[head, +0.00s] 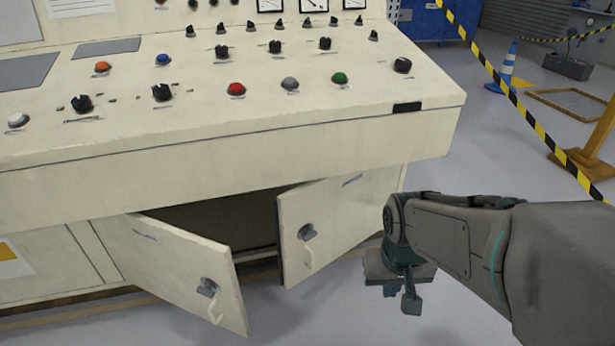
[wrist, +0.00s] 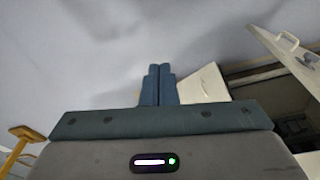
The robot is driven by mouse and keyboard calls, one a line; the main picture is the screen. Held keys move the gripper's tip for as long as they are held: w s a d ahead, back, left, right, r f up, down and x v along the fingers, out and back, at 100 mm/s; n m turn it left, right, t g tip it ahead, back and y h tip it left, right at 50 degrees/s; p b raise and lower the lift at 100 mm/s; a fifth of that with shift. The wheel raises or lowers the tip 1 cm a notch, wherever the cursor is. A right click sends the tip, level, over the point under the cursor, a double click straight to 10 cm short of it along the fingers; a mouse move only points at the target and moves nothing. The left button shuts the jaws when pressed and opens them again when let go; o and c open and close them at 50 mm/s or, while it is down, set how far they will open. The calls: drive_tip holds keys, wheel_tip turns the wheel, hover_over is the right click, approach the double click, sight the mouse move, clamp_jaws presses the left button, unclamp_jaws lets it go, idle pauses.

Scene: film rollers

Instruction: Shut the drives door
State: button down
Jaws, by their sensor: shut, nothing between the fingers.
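Two cream cabinet doors stand ajar under the control desk. The left door (head: 180,262) swings out toward me, with a handle (head: 208,288) near its free edge. The right door (head: 335,215) is also partly open, with its handle (head: 308,232) near its free edge. Each has a small label that I cannot read, so I cannot tell which is the drives door. My gripper (head: 411,303) is shut and empty, low to the right of the right door and apart from it. In the wrist view its fingers (wrist: 157,84) are together beside a cream door panel (wrist: 204,84).
The cream control desk (head: 230,160) with knobs and buttons overhangs the doors. The dark cabinet interior (head: 225,215) shows between them. Grey floor (head: 480,150) is clear to the right, up to a striped tape barrier (head: 520,105) and yellow post (head: 590,160).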

drive_tip(key=w+d+f, duration=0.2)
drive_tip(key=w+f, duration=0.4)
drive_tip(key=w, duration=0.1)
drive_tip(key=m+t+y+p, duration=0.4)
drive_tip(key=m+t+y, duration=0.7)
drive_tip(key=t, duration=0.2)
approach(285, 211)
drive_tip(key=b+x, duration=0.3)
drive_tip(key=x, duration=0.4)
drive_tip(key=shift+s+a+r, duration=0.1)
